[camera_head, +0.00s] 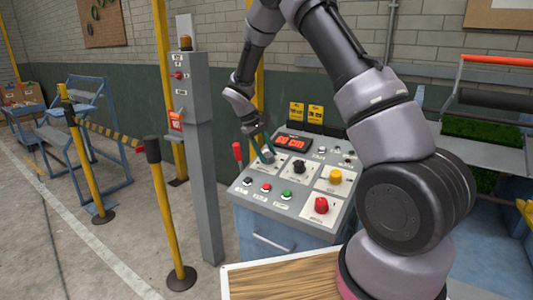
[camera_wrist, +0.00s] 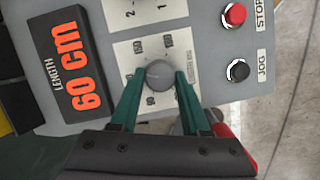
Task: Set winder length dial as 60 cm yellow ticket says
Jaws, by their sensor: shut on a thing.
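The length dial is a round grey knob (camera_wrist: 159,74) on a white numbered plate (camera_wrist: 186,49) of the winder's control panel. My gripper (camera_wrist: 158,84) has its two green fingers on either side of the knob, shut on it. In the head view my gripper (camera_head: 265,150) reaches down to the panel's left part and partly hides the knob. The length display (camera_wrist: 70,62) reads 60 cm in orange digits; it also shows in the head view (camera_head: 293,143).
The sloped panel (camera_head: 262,203) also carries a black knob (camera_head: 299,166), a yellow button (camera_head: 335,176), a large red button (camera_head: 321,205) and several small buttons. A red-handled lever (camera_head: 238,152) stands close left of my gripper. A grey post (camera_head: 203,150) and yellow barrier posts stand further left.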

